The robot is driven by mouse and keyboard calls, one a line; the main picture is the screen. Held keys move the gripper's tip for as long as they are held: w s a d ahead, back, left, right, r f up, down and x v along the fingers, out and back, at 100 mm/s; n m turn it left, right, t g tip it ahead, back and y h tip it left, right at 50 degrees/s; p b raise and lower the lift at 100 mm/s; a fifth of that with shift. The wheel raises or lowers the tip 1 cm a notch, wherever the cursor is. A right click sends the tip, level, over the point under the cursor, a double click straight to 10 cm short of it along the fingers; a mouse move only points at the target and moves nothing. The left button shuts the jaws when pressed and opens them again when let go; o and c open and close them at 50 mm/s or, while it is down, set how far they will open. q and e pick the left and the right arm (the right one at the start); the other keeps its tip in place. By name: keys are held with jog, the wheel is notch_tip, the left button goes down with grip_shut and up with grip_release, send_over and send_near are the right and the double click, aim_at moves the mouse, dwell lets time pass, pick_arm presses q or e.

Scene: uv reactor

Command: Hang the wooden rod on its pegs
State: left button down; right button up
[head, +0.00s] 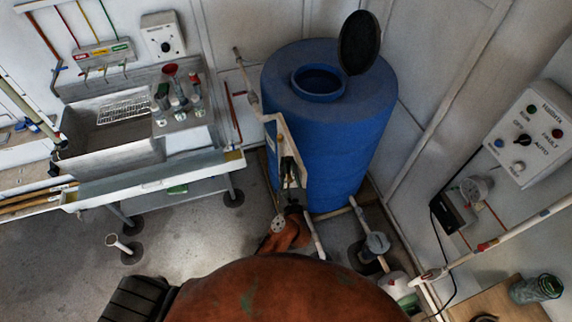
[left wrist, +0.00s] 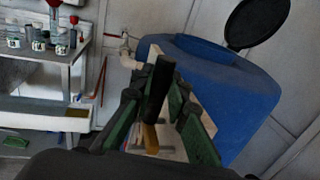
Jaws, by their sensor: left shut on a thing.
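My left gripper (head: 289,172) is in front of the blue drum, low in the middle of the head view. Its green-sided fingers (left wrist: 160,95) fill the middle of the left wrist view and are closed in. My right gripper is not in view.
The blue drum (head: 330,150) with its raised black lid (head: 359,43) stands just behind the gripper. Pale pipework (head: 254,94) runs beside it. A sink bench (head: 110,150) is at left, and a control box (head: 530,133) hangs at right.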

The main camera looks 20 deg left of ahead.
pick_arm(q)
jog(key=shift+f, duration=0.2)
jog(key=c, duration=1.8)
grip_release()
jog(key=v, duration=0.8)
jog(key=shift+d, duration=0.1)
